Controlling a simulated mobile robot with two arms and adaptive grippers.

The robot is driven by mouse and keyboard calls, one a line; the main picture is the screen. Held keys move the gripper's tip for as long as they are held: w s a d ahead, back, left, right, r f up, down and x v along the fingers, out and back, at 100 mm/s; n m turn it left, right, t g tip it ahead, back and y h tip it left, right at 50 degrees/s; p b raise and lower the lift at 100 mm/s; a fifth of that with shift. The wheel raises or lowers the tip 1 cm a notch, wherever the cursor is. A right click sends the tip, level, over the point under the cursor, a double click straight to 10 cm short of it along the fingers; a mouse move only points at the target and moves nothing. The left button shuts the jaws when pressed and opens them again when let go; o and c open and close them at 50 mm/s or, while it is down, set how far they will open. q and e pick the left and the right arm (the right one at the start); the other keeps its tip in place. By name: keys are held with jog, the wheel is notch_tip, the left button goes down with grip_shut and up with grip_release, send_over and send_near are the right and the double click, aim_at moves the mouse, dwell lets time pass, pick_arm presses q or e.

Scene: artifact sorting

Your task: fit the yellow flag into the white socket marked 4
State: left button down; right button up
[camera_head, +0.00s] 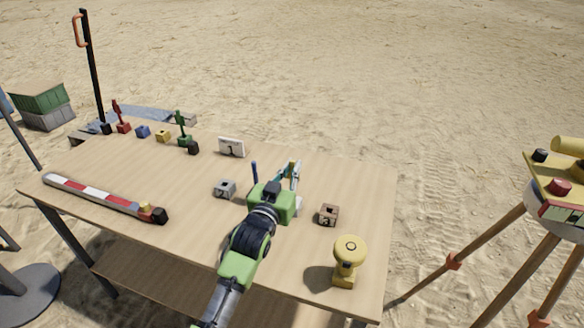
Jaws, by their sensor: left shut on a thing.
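My left gripper (291,176) is over the middle right of the table, its arm coming up from the bottom edge. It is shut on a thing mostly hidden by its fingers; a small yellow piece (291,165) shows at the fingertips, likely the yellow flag. A pale grey-white socket block (224,188) sits on the table to the left of the gripper. Its dark mark is too small to read surely, so I cannot tell whether it is number 4. My right gripper is out of view.
A brown block (328,214) and yellow instrument (348,262) are at right. A white card (231,146) and red (117,112) and green (180,122) flags stand behind. A striped rod (95,196) lies left.

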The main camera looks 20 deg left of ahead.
pick_arm(q)
jog(key=shift+f+b, duration=0.85)
jog(key=shift+f, duration=0.7)
jog(key=c, duration=2.1)
grip_release()
jog(key=shift+s, duration=0.1)
jog(key=s, duration=1.2)
jog(key=shift+a, duration=0.2)
